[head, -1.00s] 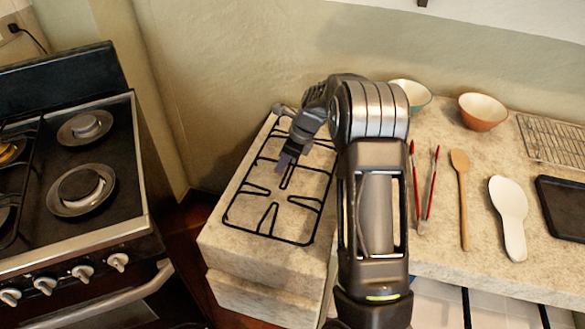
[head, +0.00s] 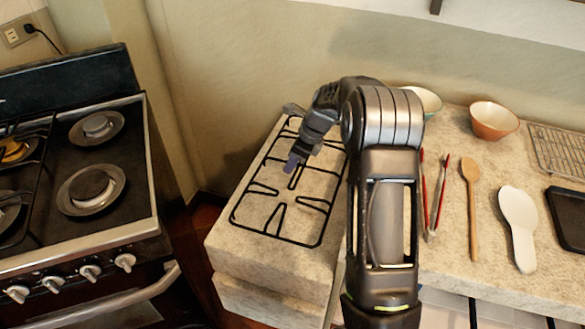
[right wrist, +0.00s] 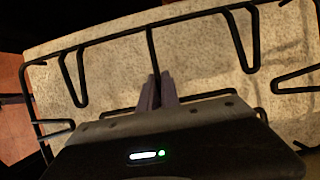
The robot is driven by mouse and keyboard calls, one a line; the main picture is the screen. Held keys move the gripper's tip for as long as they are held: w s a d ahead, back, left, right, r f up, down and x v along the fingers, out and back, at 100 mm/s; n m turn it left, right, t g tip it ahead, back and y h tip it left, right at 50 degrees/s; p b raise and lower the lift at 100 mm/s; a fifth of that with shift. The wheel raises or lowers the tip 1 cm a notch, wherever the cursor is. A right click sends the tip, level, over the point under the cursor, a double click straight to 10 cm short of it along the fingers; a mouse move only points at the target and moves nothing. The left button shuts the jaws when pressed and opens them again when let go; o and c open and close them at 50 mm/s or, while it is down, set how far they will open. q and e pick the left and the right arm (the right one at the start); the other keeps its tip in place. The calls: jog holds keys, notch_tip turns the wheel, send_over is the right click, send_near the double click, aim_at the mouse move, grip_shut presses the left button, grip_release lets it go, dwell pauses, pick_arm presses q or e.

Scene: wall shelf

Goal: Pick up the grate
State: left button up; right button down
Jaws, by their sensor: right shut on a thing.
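The grate (head: 280,239) is a black wire frame with inward prongs, over the left end of the pale stone counter in the head view. My right gripper (head: 291,164) reaches down to its middle and is shut on one of its bars. The right wrist view shows the two fingertips (right wrist: 159,88) closed together at the middle bar of the grate (right wrist: 152,48). I cannot tell whether the grate rests on the counter or is slightly lifted. My right arm hides the grate's far right part. My left gripper is not in view.
A stove (head: 150,232) stands at the left, across a gap from the counter (head: 262,286). To the right lie red-handled tongs (head: 435,205), a wooden spoon (head: 471,200), a white spoon rest (head: 519,225), bowls (head: 494,121), a wire rack (head: 560,150) and a dark tray (head: 570,215).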

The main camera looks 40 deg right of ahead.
notch_tip(320, 180, up, 8)
jog(key=shift+r, duration=0.25)
jog(key=shift+p, duration=0.3)
dwell(0.3)
